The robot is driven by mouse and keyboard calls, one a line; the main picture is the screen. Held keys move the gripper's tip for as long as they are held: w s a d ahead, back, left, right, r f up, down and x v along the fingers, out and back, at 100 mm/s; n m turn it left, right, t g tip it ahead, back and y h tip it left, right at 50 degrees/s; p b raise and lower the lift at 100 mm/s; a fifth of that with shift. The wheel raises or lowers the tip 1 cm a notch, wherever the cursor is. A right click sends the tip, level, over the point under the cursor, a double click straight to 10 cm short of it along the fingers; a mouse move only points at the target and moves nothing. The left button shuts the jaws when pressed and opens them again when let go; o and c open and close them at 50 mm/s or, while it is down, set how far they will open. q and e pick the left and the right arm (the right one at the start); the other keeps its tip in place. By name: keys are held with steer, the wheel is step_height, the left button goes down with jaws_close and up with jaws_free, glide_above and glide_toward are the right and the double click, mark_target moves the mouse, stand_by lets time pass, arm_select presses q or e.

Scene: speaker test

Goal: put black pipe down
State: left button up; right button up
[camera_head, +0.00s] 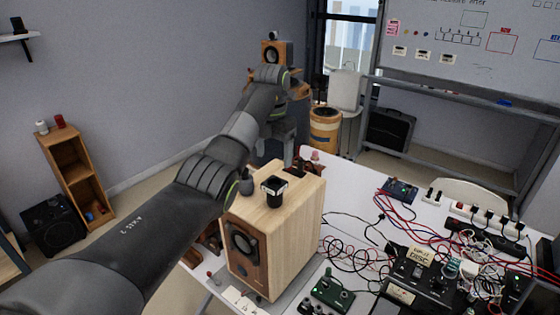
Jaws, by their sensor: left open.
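A wooden speaker (290,225) with a dark round driver on its front stands on the white table. A short black piece (274,192), which looks like the black pipe, rests upright on top of the speaker. A smaller dark grey item (246,182) is beside it, near the speaker's left edge. My left arm reaches in from the left and bends over behind the speaker. My left gripper (276,148) hangs down beyond the speaker, open and apart from the black piece. Its fingertips are small and partly hidden. My right gripper is not in view.
Cables and electronics (420,270) crowd the table's right side, with a green board (332,290) beside the speaker. Another speaker (276,54) stands at the back. A wooden shelf (75,170) is on the left, and a whiteboard (470,45) at the back right.

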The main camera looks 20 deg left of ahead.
arm_select(q)
step_height(320, 180, up, 3)
steer(key=shift+f+b, duration=0.1)
steer(key=shift+b, duration=0.2)
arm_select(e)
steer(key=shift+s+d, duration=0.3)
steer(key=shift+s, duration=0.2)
arm_select(q)
steer(key=shift+s, duration=0.1)
